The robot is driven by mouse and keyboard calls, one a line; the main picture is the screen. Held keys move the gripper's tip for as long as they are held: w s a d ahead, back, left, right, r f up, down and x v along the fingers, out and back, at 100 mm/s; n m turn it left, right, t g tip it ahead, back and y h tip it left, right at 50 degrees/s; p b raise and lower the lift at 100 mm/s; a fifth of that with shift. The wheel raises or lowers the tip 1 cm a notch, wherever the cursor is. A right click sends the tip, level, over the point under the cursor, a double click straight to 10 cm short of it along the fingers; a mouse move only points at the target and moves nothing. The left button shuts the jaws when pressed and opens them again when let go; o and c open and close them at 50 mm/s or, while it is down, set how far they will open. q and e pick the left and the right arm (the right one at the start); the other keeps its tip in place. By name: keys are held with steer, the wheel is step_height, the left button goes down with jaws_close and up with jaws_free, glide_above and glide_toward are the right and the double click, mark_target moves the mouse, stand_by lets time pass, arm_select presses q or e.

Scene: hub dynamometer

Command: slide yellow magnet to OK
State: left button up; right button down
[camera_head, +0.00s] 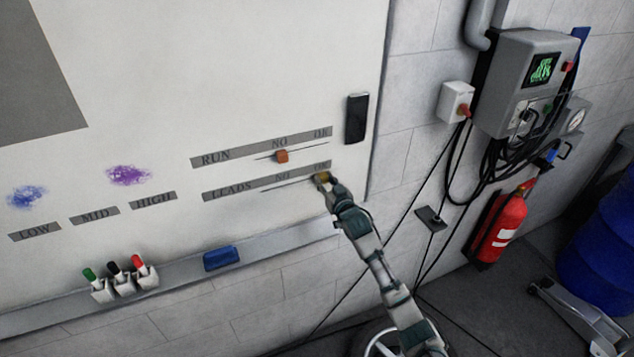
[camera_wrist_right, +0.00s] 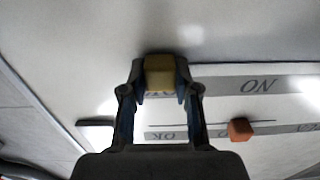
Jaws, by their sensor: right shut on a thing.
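The yellow magnet (camera_head: 320,177) is at the right end of the LEADS strip (camera_head: 228,189), at the OK label. It is between the fingers of my right gripper (camera_head: 325,180), which is shut on it against the whiteboard. In the right wrist view the yellow magnet (camera_wrist_right: 160,73) sits between the two fingertips of the gripper (camera_wrist_right: 160,85), partly covering the label behind it. An orange magnet (camera_head: 281,156) is on the RUN strip (camera_head: 215,158) above, under NO. My left gripper is not in view.
A black eraser-like block (camera_head: 356,118) is on the board at upper right. A tray (camera_head: 190,266) below holds several markers (camera_head: 115,270) and a blue block (camera_head: 221,258). A grey control box (camera_head: 520,85) and a red extinguisher (camera_head: 500,225) are on the right.

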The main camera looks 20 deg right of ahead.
steer(key=shift+d+r, duration=0.1)
steer(key=c, duration=0.8)
jaws_free()
steer(key=shift+c, duration=0.2)
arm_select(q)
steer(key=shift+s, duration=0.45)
arm_select(e)
steer(key=shift+d, duration=0.15)
steer(key=shift+d, duration=0.1)
steer(key=s, duration=1.1)
steer(key=shift+s+d+f, duration=0.2)
steer(key=shift+s+d, duration=0.15)
steer(key=shift+s, duration=0.05)
steer(key=shift+a, duration=0.15)
